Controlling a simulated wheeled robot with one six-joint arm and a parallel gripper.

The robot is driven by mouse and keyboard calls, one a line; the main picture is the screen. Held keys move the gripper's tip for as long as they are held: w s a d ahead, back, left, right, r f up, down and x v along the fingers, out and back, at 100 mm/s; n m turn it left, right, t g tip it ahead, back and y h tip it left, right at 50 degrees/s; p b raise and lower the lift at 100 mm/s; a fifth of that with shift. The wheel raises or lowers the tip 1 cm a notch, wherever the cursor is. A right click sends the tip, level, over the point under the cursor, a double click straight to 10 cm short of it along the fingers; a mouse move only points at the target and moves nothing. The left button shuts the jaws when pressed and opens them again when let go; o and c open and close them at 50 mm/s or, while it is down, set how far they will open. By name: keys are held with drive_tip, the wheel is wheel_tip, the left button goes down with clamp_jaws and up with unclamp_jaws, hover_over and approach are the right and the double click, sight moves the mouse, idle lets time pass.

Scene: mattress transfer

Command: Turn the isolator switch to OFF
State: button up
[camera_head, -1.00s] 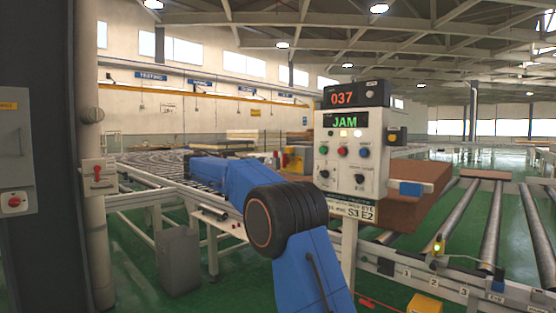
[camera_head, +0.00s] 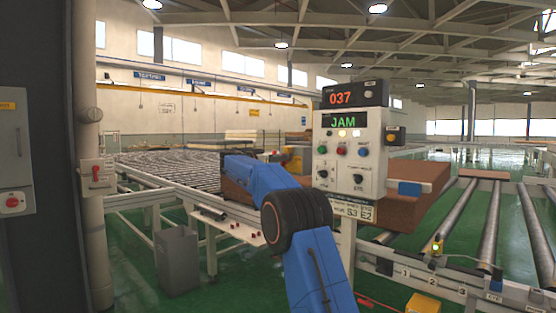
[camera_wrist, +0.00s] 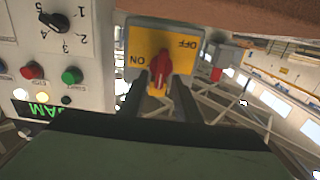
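The isolator switch is a yellow plate (camera_wrist: 185,62) with a red handle (camera_wrist: 160,75), large in the wrist view. The words ON and OFF on it appear upside down. The handle stands roughly upright in that picture, between the two words; its exact setting is unclear. My gripper (camera_wrist: 160,80) has one dark finger on each side of the handle, with yellow showing between, so it looks open. I cannot tell whether the fingertips touch the handle. In the head view, a small yellow patch behind my arm, beside the console, may be this switch.
The control console (camera_head: 350,150) shows JAM and 037; its face with knob and buttons also fills the wrist view's left side (camera_wrist: 90,50). A brown mattress (camera_head: 400,200) lies behind it. Rollers (camera_head: 490,220) are at right. A red-handled box (camera_head: 96,174) is on the left pipe.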

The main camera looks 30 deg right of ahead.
drive_tip(key=shift+d, duration=0.1)
clamp_jaws()
drive_tip(key=shift+w, duration=0.1)
drive_tip(key=n, duration=0.6)
drive_tip(key=w+f+n, duration=0.1)
drive_tip(key=n, duration=1)
drive_tip(key=shift+w+a+f+n, duration=0.2)
drive_tip(key=shift+a+f+n, duration=0.15)
drive_tip(key=shift+n, duration=0.05)
idle(0.6)
